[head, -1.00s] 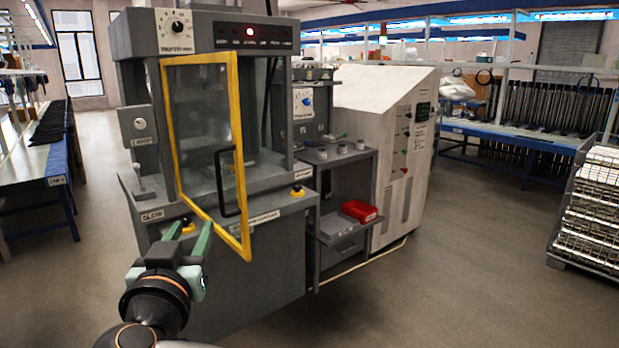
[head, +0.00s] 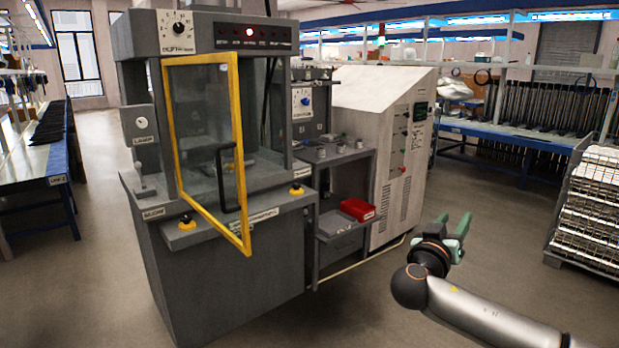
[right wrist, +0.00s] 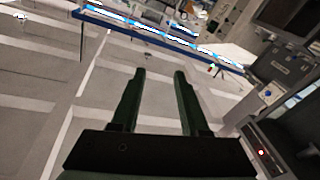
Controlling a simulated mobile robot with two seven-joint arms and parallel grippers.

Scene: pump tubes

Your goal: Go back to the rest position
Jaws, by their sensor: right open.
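My right gripper (head: 453,226) is open and empty in the head view, at the lower right over bare floor. Its green fingers (right wrist: 159,78) stand apart in the right wrist view with nothing between them. It is clear of the grey machine (head: 235,270) and to its right. My left gripper is not in the head view.
The machine's yellow-framed door (head: 240,160) stands ajar, jutting forward. A red bin (head: 358,209) sits on a shelf beside a white cabinet (head: 375,120). A wire rack (head: 590,215) stands at the far right. Floor (head: 480,200) between is free.

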